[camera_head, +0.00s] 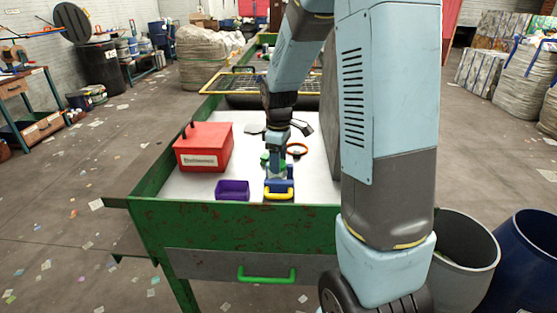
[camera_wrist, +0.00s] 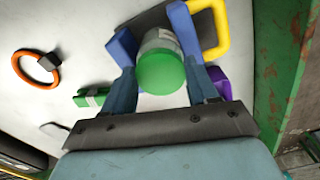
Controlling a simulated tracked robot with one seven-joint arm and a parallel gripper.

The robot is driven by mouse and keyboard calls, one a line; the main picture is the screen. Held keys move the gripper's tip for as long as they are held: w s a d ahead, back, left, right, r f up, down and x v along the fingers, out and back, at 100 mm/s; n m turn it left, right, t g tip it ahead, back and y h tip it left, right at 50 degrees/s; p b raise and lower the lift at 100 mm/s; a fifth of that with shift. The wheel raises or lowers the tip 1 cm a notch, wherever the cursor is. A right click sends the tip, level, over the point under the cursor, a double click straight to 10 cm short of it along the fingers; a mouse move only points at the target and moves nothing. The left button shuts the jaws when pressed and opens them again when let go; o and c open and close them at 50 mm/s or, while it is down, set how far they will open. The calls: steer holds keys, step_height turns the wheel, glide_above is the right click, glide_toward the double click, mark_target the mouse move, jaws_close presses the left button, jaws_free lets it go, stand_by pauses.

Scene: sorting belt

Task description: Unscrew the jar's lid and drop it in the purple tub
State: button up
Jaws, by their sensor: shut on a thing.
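The jar (camera_wrist: 160,38) has a clear body and a pale label. It stands between the blue jaws of a holder (camera_wrist: 122,45) with a yellow handle, also seen in the head view (camera_head: 279,190). Its round green lid (camera_wrist: 160,73) sits at the jar's mouth in the wrist view; I cannot tell whether it is still threaded on. My gripper (camera_wrist: 161,78) is shut on the lid, one finger on each side; in the head view my gripper (camera_head: 277,160) points down over the holder. The purple tub (camera_head: 232,190) stands just left of the holder and looks empty.
A red box (camera_head: 203,147) stands on the white belt behind the tub. An orange ring (camera_head: 297,149) lies beyond my gripper, to the right. A green object (camera_wrist: 90,97) lies near the fingers. The green table edge (camera_head: 240,222) is close in front.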

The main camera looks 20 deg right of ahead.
steer(key=n, duration=0.4)
steer(key=shift+s+f+n, duration=0.15)
steer(key=shift+s+n, duration=0.05)
steer(key=shift+n, duration=0.1)
steer(key=n, duration=0.4)
steer(key=shift+n, duration=0.3)
steer(key=o, duration=1.1)
steer(key=shift+w, duration=0.1)
steer(key=shift+r, duration=0.2)
steer(key=shift+r, duration=2.45)
